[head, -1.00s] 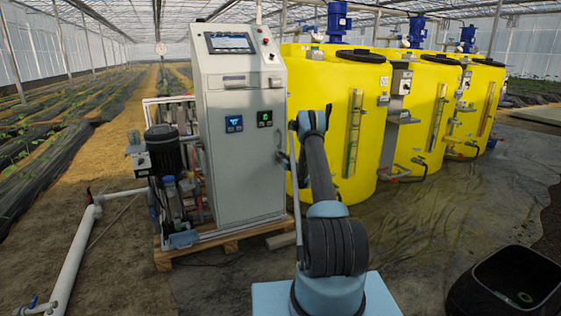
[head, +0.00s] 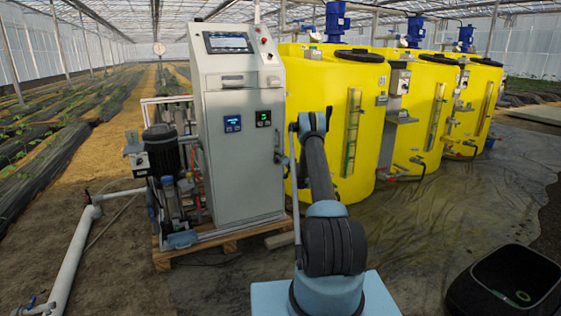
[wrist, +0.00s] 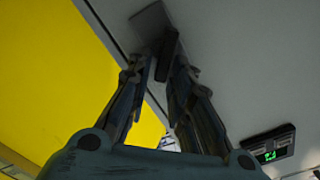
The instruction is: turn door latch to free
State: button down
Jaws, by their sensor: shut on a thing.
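The door latch is a dark handle (wrist: 167,55) on a grey backing plate (wrist: 150,22), at the top of the wrist view near the edge of the grey cabinet door. My gripper (wrist: 160,68) reaches up to it with one finger on each side and is shut on the handle. In the head view the grey control cabinet (head: 238,170) stands left of my arm. My gripper is small there and partly hidden by my arm at the cabinet's right edge, so the handle's exact angle cannot be told.
Yellow tanks (head: 335,120) stand close to the right of the cabinet. A pump (head: 163,150) and white pipe (head: 75,250) lie to its left. The cabinet rests on a wooden pallet (head: 230,238). A dark bin (head: 510,285) is at the lower right.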

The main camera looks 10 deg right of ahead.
jog(key=shift+w+d+f+m, duration=0.1)
jog(key=shift+d+f+m, duration=0.15)
jog(key=shift+m, duration=1.35)
jog(key=shift+d+f+m, duration=0.2)
jog(key=shift+f+m, duration=0.15)
jog(key=shift+m, duration=1.25)
jog(key=shift+w+d+f+m, duration=0.1)
jog(key=shift+d+f+m, duration=0.15)
jog(key=shift+m, duration=1.35)
jog(key=shift+s+f, duration=0.1)
jog(key=c, duration=1.7)
grip_release()
jog(key=shift+a, duration=0.1)
jog(key=v, duration=1.2)
